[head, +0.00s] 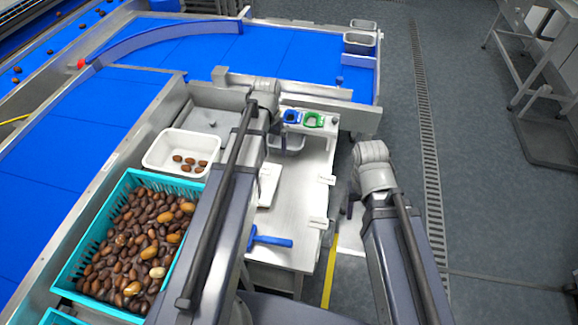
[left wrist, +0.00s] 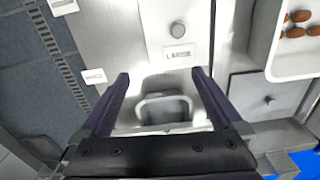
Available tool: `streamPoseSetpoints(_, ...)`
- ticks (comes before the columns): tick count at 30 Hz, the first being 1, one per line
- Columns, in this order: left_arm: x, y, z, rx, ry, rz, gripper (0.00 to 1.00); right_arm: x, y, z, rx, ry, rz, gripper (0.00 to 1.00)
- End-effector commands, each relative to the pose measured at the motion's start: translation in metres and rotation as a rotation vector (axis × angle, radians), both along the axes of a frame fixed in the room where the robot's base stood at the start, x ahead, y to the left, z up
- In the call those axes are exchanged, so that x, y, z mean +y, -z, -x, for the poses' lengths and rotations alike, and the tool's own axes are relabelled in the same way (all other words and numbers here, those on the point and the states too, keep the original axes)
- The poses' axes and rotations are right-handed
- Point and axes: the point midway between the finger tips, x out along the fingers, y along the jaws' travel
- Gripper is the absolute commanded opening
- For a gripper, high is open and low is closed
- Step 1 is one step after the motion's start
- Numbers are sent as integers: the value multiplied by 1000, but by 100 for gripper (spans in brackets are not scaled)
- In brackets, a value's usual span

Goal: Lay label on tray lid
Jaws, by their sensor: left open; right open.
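A pale tray lid (left wrist: 152,25) with a round grey knob shows in the left wrist view. It also shows in the head view (head: 269,188), partly behind my left arm. A small white printed label (left wrist: 178,55) appears to lie flat on the lid, near its end and just beyond the knob. My left gripper (left wrist: 158,75) is open and empty, its fingers apart above a grey bin (left wrist: 165,107); the label lies just beyond the fingertips. In the head view its fingers are hidden by the arm. My right gripper (head: 348,205) is open beside the table's right edge, partly hidden.
More white labels or tabs (head: 327,179) sit on the table's right edge. A blue-handled tool (head: 272,242) lies near the front. A white tray (head: 157,152) with several dates and a teal crate (head: 75,240) full of dates stand left. Blue and green holders (head: 313,119) stand at the back.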

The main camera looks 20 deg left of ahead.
Motion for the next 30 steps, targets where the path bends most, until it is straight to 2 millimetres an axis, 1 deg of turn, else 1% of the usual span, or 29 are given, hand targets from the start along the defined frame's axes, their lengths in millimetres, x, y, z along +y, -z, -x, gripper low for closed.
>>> streamPoseSetpoints(1, -31, 0, 21, 6, 46, -8, 100, 0, 0, 0, 0, 0, 0, 57)
streamPoseSetpoints(2, -48, 0, 30, 9, 69, -13, 100, 0, 0, 0, 0, 0, 0, 57)
streamPoseSetpoints(3, -69, 0, 43, 14, 103, -21, 100, 0, 0, 0, 0, 0, 0, 57)
streamPoseSetpoints(5, -97, 0, 64, 21, 149, -33, 100, 0, 0, 0, 0, 0, 0, 57)
streamPoseSetpoints(6, -113, -1, 77, 24, 179, -41, 100, 0, 0, 0, 0, 0, 0, 57)
streamPoseSetpoints(9, -146, -1, 108, 29, 243, -60, 100, 0, 0, 0, 0, 0, 0, 57)
streamPoseSetpoints(12, -167, -1, 131, 33, 290, -74, 100, 0, 0, 0, 0, 0, 0, 57)
streamPoseSetpoints(15, -179, -2, 145, 34, 319, -84, 100, 0, 0, 0, 0, 0, 0, 57)
streamPoseSetpoints(18, -184, -2, 150, 35, 330, -89, 100, 0, 0, 0, 0, 0, 0, 57)
streamPoseSetpoints(29, -184, -2, 149, 35, 330, -89, 100, 0, 0, 0, 0, 0, 0, 57)
streamPoseSetpoints(30, -184, -2, 149, 35, 330, -89, 96, 0, 0, 0, 0, 0, 0, 52)
